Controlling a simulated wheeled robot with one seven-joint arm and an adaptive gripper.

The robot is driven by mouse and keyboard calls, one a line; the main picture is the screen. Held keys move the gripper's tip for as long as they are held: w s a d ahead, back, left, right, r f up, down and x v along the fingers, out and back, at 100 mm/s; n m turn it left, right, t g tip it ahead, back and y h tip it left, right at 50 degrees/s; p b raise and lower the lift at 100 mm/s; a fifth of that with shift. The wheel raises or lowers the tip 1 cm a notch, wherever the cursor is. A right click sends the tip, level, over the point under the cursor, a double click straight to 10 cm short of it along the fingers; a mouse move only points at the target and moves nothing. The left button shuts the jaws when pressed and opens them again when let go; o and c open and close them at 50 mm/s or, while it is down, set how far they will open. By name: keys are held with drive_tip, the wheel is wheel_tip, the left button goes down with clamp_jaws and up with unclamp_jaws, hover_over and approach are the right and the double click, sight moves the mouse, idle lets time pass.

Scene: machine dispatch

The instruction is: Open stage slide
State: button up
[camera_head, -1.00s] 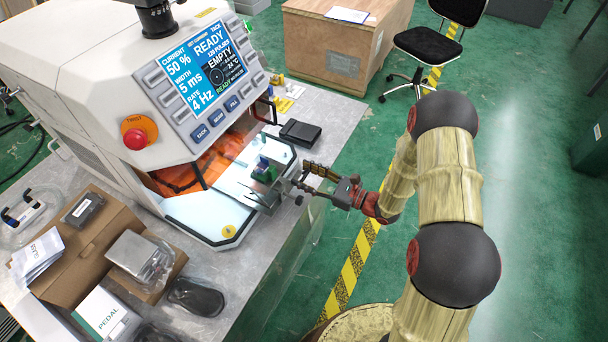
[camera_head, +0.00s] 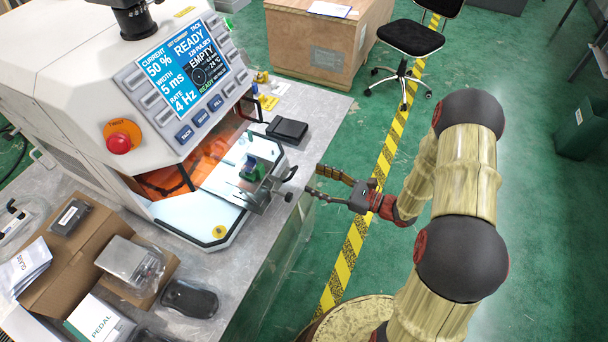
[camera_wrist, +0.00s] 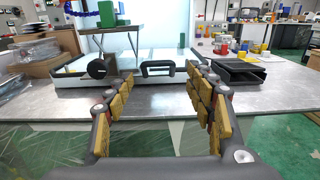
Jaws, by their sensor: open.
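The stage slide (camera_head: 262,199) shows in the head view at the front of the machine's lit bay, with a small green block (camera_head: 250,172) on it. In the wrist view, a black bar handle (camera_wrist: 158,69) faces me, with a round black knob (camera_wrist: 97,68) to its left. The green block (camera_wrist: 106,13) sits above on a raised grey plate. My gripper (camera_head: 313,182) is open and empty, right of the slide and apart from it. In the wrist view, the fingers of my gripper (camera_wrist: 160,84) spread either side of the handle, which lies ahead.
The machine (camera_head: 130,85) stands on a grey table (camera_head: 330,120). A black tray (camera_head: 287,130) lies right of the bay. A cardboard box (camera_head: 85,255) and a black mouse-shaped item (camera_head: 188,298) lie front left. Floor right of the table is clear around my arm.

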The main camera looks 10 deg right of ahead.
drive_tip(key=shift+v, duration=1.8)
drive_tip(key=s+a+r+n+g+h, duration=0.1)
drive_tip(key=s+a+n+g+h, duration=0.25)
drive_tip(key=s+n+g, duration=1.2)
drive_tip(key=s+d+r+n+t+h, duration=0.25)
drive_tip(key=r+n+h, duration=0.2)
drive_tip(key=r, duration=0.45)
drive_tip(key=s+d+r+n+t+h, duration=0.2)
drive_tip(key=d+r+n+t+h, duration=0.15)
drive_tip(key=r+h, duration=0.35)
drive_tip(key=s+a+r+n+t, duration=0.1)
drive_tip(key=a+r+t, duration=0.3)
drive_tip(key=r, duration=0.5)
drive_tip(key=shift+s+n+y, duration=0.2)
drive_tip(key=shift+n+y, duration=0.2)
drive_tip(key=shift+n, duration=0.15)
